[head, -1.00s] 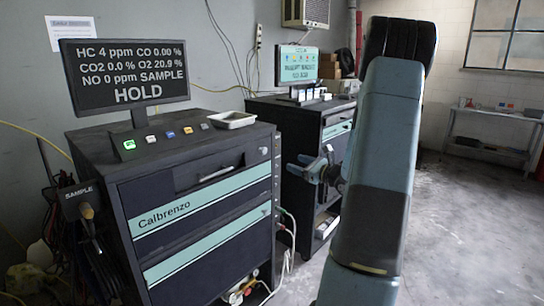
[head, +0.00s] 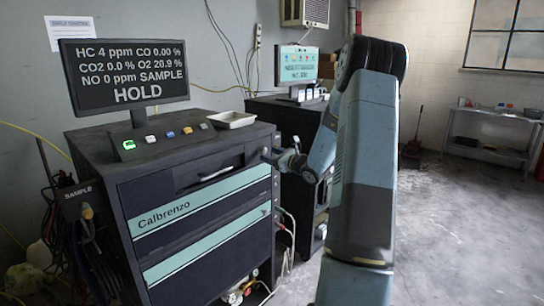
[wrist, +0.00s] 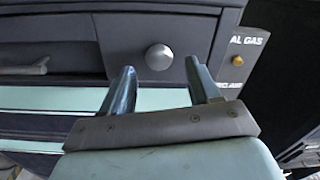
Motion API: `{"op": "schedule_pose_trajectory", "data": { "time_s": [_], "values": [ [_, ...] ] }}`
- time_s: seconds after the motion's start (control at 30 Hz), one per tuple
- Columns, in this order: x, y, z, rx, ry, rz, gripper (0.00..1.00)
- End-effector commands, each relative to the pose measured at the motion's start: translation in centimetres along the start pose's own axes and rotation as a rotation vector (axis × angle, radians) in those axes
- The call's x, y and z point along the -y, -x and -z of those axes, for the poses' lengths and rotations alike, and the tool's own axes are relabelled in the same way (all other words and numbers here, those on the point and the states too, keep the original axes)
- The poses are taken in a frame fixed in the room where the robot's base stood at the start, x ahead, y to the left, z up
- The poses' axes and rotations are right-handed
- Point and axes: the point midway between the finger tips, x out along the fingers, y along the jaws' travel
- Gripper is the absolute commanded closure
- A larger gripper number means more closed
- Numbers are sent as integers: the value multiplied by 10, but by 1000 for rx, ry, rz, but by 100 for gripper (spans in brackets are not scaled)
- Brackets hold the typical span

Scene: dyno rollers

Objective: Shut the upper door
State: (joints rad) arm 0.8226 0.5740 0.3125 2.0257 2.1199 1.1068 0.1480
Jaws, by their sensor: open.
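The dark Calbrenzo cabinet (head: 207,252) stands at left in the head view. Its upper front (head: 150,190) has a dark recess with a bar handle (head: 216,174) and a teal strip below. I cannot tell how far the upper door stands from shut. A round grey knob (wrist: 158,57) is on the upper front, right of the recess. My gripper (wrist: 160,75) is open, with one finger on each side of the knob in the wrist view; contact cannot be told. In the head view my gripper (head: 272,156) is at the cabinet's upper right corner.
A monitor (head: 125,75), several buttons and a white tray (head: 232,119) are on the cabinet top. A second dark cabinet (head: 300,120) stands behind my arm. Hoses (head: 290,235) hang at the cabinet's right side. The floor at right (head: 450,230) is clear.

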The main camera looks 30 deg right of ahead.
Motion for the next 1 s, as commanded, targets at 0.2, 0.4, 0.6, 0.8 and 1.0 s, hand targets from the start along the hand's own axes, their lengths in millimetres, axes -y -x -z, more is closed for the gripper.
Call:
{"op": "schedule_pose_trajectory", "data": {
  "time_s": [0.2,0.4,0.6,0.8,1.0],
  "values": [
    [0,-4,0,0,0,0,39],
    [-1,-4,0,0,0,-1,45],
    [-1,-4,0,0,0,-1,65],
    [-1,-4,0,0,0,-2,84],
    [-1,-4,0,0,0,-2,100]
  ]
}}
